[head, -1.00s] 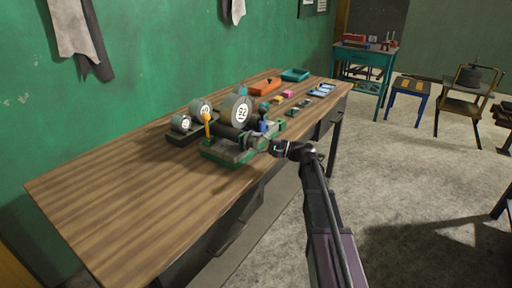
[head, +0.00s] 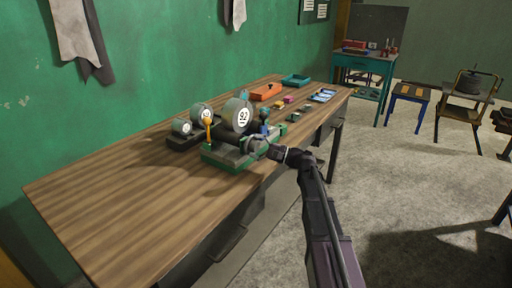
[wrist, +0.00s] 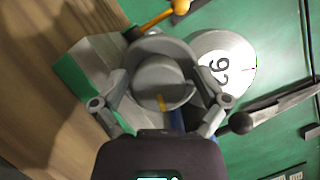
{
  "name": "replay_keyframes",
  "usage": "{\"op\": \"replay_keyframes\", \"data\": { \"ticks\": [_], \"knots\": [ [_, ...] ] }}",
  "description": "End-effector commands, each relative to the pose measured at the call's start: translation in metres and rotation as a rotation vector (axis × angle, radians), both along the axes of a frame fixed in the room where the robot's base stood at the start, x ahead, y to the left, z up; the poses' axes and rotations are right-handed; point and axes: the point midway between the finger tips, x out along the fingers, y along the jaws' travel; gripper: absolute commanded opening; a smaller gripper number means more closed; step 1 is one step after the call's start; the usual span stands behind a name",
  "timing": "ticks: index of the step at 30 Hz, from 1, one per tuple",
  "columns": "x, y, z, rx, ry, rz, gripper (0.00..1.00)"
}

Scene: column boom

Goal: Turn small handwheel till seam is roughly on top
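The small handwheel is a grey round knob (wrist: 160,78) in the wrist view, with a short yellow mark (wrist: 161,102) on its lower part in that picture. I cannot tell if this mark is the seam. My gripper (wrist: 161,102) has one finger on each side of the knob, close to its rim. Whether the pads press on it is unclear. In the head view my gripper (head: 258,146) is at the near end of the green-based machine (head: 228,156), where the knob is mostly hidden. A large grey wheel labelled 92 (head: 242,115) stands behind.
An orange-handled lever (head: 208,124) stands upright on the machine's left; it also shows in the wrist view (wrist: 166,16). Smaller labelled dials (head: 182,127) sit behind it. An orange tray (head: 266,92) and small parts lie further right. The bench's left half (head: 110,195) is clear.

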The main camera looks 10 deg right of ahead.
Motion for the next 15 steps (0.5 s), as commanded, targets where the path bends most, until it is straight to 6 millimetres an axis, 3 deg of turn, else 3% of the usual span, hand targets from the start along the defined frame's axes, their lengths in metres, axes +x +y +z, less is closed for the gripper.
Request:
{"op": "replay_keyframes", "data": {
  "ticks": [15],
  "knots": [
    [-0.0020, -0.0024, -0.0003, -0.022, -0.021, -0.001, 0.95]
  ]
}}
